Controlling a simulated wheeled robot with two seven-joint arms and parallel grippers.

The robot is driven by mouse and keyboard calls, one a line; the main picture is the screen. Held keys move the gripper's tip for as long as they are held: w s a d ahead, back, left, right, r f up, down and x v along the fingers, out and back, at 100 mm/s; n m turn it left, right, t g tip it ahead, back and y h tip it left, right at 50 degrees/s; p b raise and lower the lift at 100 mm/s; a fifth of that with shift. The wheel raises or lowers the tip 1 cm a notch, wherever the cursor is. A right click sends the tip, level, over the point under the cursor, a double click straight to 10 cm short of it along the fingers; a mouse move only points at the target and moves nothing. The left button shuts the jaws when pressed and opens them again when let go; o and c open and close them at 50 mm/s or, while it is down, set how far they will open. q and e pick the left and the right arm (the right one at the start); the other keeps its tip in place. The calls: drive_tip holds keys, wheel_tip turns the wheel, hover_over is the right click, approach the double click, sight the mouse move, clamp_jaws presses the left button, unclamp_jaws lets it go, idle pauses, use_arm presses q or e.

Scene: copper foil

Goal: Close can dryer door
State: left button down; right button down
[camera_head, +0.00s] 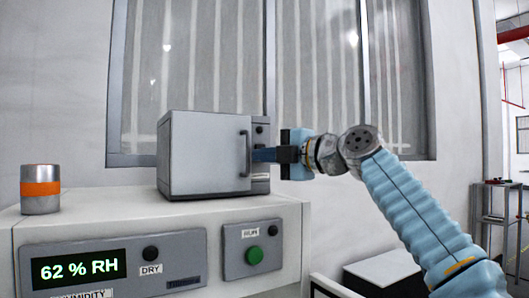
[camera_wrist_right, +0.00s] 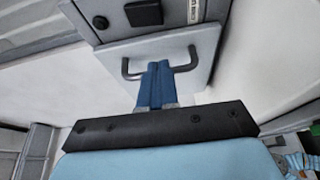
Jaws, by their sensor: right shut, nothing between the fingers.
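The can dryer (camera_head: 221,117) is a grey box on top of the white cabinet. Its flat door (camera_head: 205,150) covers most of the front, with a dark vertical bar handle (camera_head: 246,153) at its right edge. The door looks shut or almost shut; I cannot tell whether a small gap remains. My right gripper (camera_head: 258,155) is shut and empty, its fingertips at the handle from the right. In the right wrist view, the blue fingers (camera_wrist_right: 157,82) lie together across the middle of the handle (camera_wrist_right: 188,64), in front of the door (camera_wrist_right: 160,47); contact is unclear. My left gripper is not in view.
A silver can with an orange band (camera_head: 40,189) stands at the left of the cabinet top (camera_head: 110,210). The cabinet front carries a humidity display (camera_head: 79,268) and a green button (camera_head: 254,255). A window (camera_head: 320,80) is behind. A shelf rack (camera_head: 495,215) stands far right.

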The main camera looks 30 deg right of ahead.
drive_tip(key=shift+w+d, duration=0.15)
drive_tip(key=shift+w, duration=0.15)
idle(0.4)
drive_tip(key=shift+s+d+f, duration=0.1)
drive_tip(key=shift+s, duration=0.1)
drive_tip(key=b+v, duration=0.2)
drive_tip(key=v, duration=1.1)
drive_tip(key=shift+s+b, duration=0.2)
drive_tip(key=shift+b, duration=0.1)
drive_tip(key=shift+d, duration=0.1)
